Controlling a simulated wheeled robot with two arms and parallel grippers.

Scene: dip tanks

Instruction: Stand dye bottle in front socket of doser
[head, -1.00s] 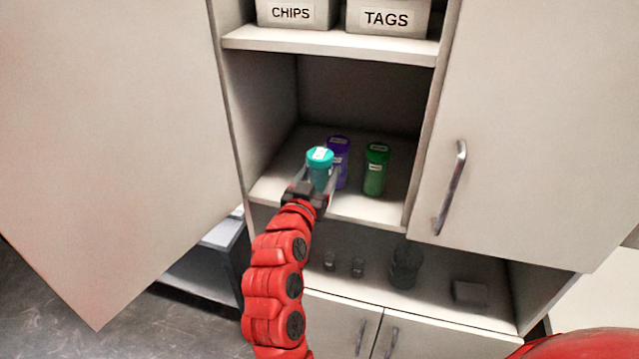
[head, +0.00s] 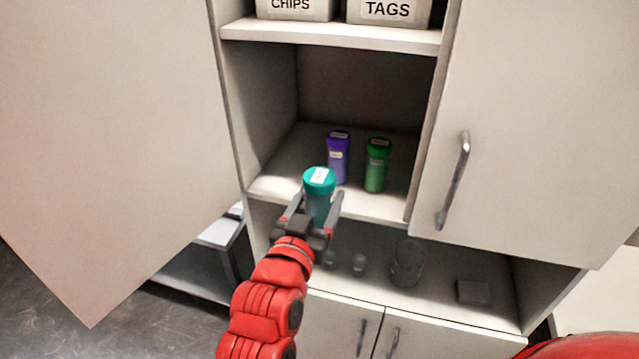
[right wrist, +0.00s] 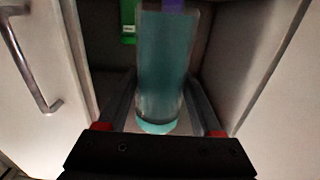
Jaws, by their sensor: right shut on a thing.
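A teal dye bottle (head: 319,196) with a white label on its cap is held upright by my right gripper (head: 318,212). In the head view it is at the front edge of the cabinet shelf, in front of the purple bottle. The right wrist view shows the teal bottle (right wrist: 165,70) between the two fingers, with my gripper (right wrist: 160,112) shut on it. The doser is not seen in these frames. My left gripper is not in view.
A purple bottle (head: 339,158) and a green bottle (head: 377,166) stand on the shelf (head: 290,186). Cabinet doors stand at left (head: 110,130) and right (head: 530,120). Bins labelled CHIPS (head: 293,8) and TAGS (head: 388,10) sit above. Dark items, including a dark jar (head: 406,262), stand below.

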